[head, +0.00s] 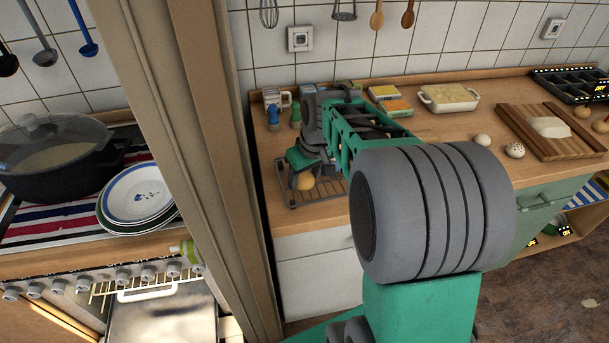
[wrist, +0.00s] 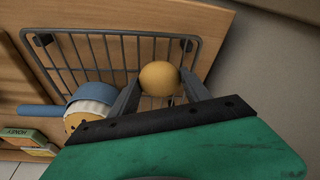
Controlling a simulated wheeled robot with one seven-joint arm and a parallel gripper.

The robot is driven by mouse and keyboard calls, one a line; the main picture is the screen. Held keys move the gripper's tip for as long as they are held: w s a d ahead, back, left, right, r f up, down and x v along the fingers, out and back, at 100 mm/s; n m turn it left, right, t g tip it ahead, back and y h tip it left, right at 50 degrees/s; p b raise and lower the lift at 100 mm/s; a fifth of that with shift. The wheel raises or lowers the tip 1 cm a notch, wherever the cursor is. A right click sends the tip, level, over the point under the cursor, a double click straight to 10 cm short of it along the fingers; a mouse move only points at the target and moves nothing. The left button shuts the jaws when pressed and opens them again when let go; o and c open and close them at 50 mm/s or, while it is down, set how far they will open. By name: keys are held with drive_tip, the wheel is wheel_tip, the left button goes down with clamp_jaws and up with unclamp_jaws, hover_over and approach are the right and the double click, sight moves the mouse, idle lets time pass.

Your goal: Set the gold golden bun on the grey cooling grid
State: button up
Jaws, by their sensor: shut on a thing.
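The golden bun (head: 306,181) is a small round yellow-gold ball low at the front of my gripper (head: 303,172). In the wrist view the bun (wrist: 159,78) sits between the two fingertips of my gripper (wrist: 158,88), which is shut on it. The grey cooling grid (head: 333,187) is a wire rack on the wooden counter, under and around the gripper. In the wrist view the grid (wrist: 90,58) lies behind the bun, which is over its bars near one end. I cannot tell whether the bun touches the bars.
A white casserole dish (head: 448,98), eggs (head: 515,149) and a cutting board (head: 554,132) are to the right. A tall panel (head: 209,150) stands left of the grid.

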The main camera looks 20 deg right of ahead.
drive_tip(key=o, duration=1.4)
drive_tip(key=shift+f, duration=0.1)
drive_tip(key=shift+c, duration=0.2)
drive_tip(key=v, duration=1.2)
